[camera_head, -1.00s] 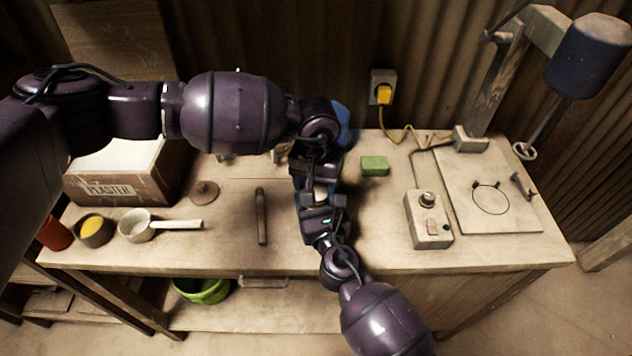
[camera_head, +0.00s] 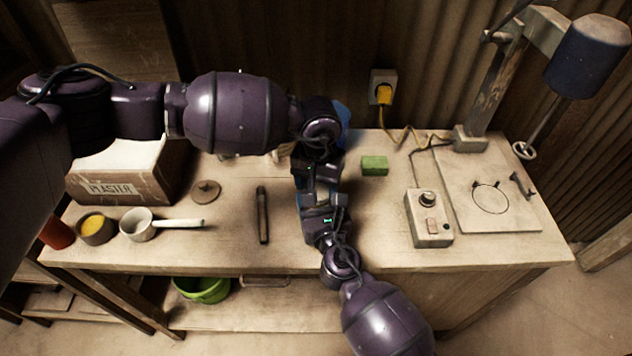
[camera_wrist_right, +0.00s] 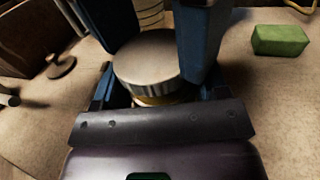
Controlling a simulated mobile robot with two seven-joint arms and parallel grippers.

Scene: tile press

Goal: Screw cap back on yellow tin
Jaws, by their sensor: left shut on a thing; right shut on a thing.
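A round silver-grey cap with a ridged edge (camera_wrist_right: 148,58) sits between the dark blue fingers of my right gripper (camera_wrist_right: 155,45) in the right wrist view. A thin yellowish band (camera_wrist_right: 155,100) shows just below the cap's near edge; I cannot tell whether the cap is seated. In the head view my right gripper (camera_head: 319,207) comes in from the front and is shut. My left gripper (camera_head: 312,178) reaches down from the back left and is shut close to the right one. The yellow tin's body is mostly hidden by my grippers in the head view.
A green block (camera_head: 374,166) lies right of my grippers, near a control box (camera_head: 428,218). The bench front centre is clear.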

